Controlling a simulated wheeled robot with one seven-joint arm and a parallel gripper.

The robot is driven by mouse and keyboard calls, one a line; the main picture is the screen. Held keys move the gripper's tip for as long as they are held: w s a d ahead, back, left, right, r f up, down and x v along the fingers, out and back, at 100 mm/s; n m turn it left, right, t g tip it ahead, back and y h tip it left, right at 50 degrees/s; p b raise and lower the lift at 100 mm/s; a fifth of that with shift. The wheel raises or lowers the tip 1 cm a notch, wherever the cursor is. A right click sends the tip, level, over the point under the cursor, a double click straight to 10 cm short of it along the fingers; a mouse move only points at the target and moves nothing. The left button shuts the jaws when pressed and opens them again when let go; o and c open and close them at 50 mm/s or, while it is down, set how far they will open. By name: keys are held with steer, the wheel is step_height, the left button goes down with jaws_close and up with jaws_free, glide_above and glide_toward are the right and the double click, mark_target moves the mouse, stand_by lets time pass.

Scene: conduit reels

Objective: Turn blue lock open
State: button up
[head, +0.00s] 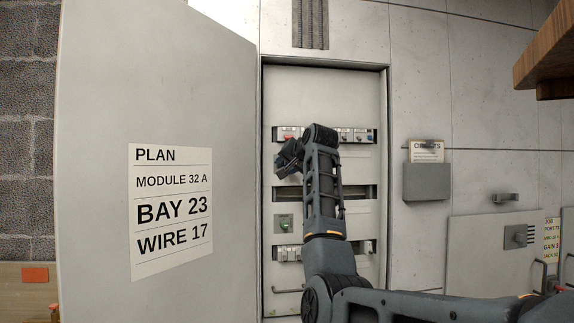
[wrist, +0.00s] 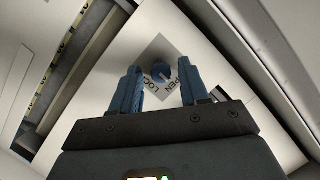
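The blue lock (wrist: 161,71) is a small round knob on a grey diamond-shaped plate (wrist: 157,50) marked "OPEN" and "LOCK", on a pale panel in the wrist view. My gripper (wrist: 158,75) is open, with one blue finger to each side of the knob. The knob shows in the gap between the fingertips; I cannot tell whether they touch it. The knob's pointer direction is too small to read surely. In the head view my gripper (head: 289,157) is at the upper left of the open cabinet, where I cannot make out the blue lock.
The cabinet door (head: 100,90) stands open at the left, with a plan sheet (head: 170,210) reading bay 23, wire 17. Inside are rows of modules (head: 358,136) and a green switch (head: 284,223). A grey holder (head: 426,182) hangs on the right wall; a wooden edge (head: 550,55) juts in at upper right.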

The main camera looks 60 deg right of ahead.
steer(key=shift+o, duration=0.2)
steer(key=b+v, duration=0.2)
steer(key=v, duration=0.6)
stand_by(0.3)
steer(key=shift+w+f, duration=0.1)
steer(key=shift+f, duration=0.05)
